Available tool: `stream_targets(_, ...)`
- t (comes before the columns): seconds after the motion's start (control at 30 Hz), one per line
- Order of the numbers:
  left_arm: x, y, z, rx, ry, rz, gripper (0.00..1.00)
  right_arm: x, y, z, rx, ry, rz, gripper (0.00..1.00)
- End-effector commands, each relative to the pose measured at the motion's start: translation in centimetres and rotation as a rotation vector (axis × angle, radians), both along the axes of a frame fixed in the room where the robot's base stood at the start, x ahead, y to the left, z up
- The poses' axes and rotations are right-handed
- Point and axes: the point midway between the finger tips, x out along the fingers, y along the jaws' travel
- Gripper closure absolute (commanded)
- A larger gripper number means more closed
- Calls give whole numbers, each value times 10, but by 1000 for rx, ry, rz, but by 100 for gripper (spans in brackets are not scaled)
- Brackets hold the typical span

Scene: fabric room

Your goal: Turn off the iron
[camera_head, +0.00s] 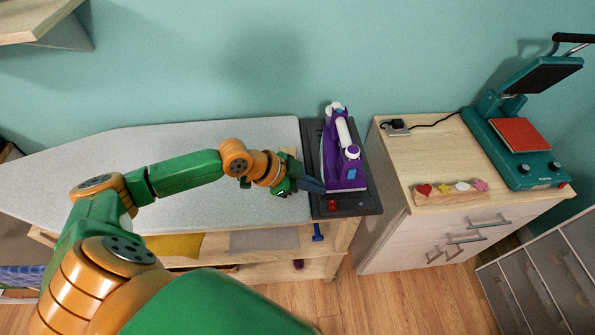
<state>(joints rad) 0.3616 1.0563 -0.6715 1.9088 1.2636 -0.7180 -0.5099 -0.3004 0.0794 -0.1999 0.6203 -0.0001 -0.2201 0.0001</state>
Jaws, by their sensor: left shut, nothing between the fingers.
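A purple and white iron (342,152) rests on a dark stand (312,140) at the right end of the ironing board. A small red spot (332,206), perhaps a switch or light, shows on the front edge of the stand. My left gripper (313,186) is shut and empty. Its tips are over the left front part of the stand, just left of the iron's lower end. I cannot tell whether they touch anything. My right gripper is not in view.
The grey ironing board (150,140) lies under my left arm. To the right, a wooden cabinet (440,150) bears a socket (395,127) with a black cable, a teal heat press (515,150) and a strip of coloured shapes (450,189). Drawers (545,275) stand at the lower right.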

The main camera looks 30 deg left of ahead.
Motion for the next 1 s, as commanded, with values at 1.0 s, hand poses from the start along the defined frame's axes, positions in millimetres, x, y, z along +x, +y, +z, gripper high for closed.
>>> stream_targets(1.0,-29,19,51,-9,-9,-67,100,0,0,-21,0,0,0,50)
